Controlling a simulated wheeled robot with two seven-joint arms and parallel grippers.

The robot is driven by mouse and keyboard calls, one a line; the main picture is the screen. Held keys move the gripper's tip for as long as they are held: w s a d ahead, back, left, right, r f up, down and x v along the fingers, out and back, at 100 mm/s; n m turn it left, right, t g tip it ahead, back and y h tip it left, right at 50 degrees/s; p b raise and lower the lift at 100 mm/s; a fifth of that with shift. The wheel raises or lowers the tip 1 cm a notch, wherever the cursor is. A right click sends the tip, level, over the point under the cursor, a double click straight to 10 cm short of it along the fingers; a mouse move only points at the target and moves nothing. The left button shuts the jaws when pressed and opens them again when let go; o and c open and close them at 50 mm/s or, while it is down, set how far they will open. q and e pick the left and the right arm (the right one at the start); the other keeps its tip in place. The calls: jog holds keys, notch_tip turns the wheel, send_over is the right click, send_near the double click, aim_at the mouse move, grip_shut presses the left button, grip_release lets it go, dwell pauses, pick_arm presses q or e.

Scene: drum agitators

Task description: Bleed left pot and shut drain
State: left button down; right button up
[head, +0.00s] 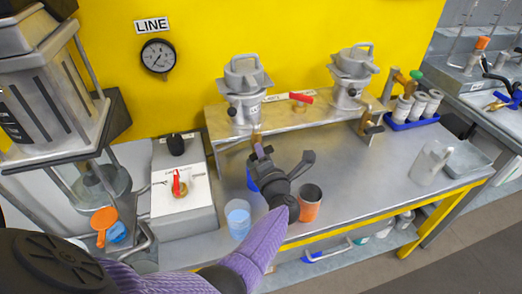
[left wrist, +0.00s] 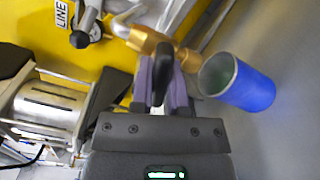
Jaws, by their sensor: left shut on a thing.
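The left pot (head: 245,90) is a grey lidded vessel on the raised shelf against the yellow wall. Its brass drain (head: 256,136) hangs below it and also shows in the left wrist view (left wrist: 150,42). My left gripper (head: 264,156) is at this drain. In the left wrist view its purple-padded fingers (left wrist: 163,85) are shut on a dark drain handle (left wrist: 164,62). A blue cup (left wrist: 240,84) stands just beside the fingers, its mouth near the drain; in the head view it (head: 252,182) is mostly hidden by the gripper. My right gripper is not in view.
A second pot (head: 352,75) stands to the right on the shelf, with a red-handled valve (head: 301,98) between. A light blue cup (head: 238,215) and an orange cup (head: 310,204) stand near my gripper. A clear jug (head: 430,163) stands at right; the bench between is free.

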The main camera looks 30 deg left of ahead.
pick_arm(q)
jog(key=shift+m+p, duration=0.45)
jog(key=shift+m, duration=1.65)
jog(key=shift+f, duration=0.1)
jog(key=c, duration=0.6)
grip_release()
jog(key=shift+d, duration=0.15)
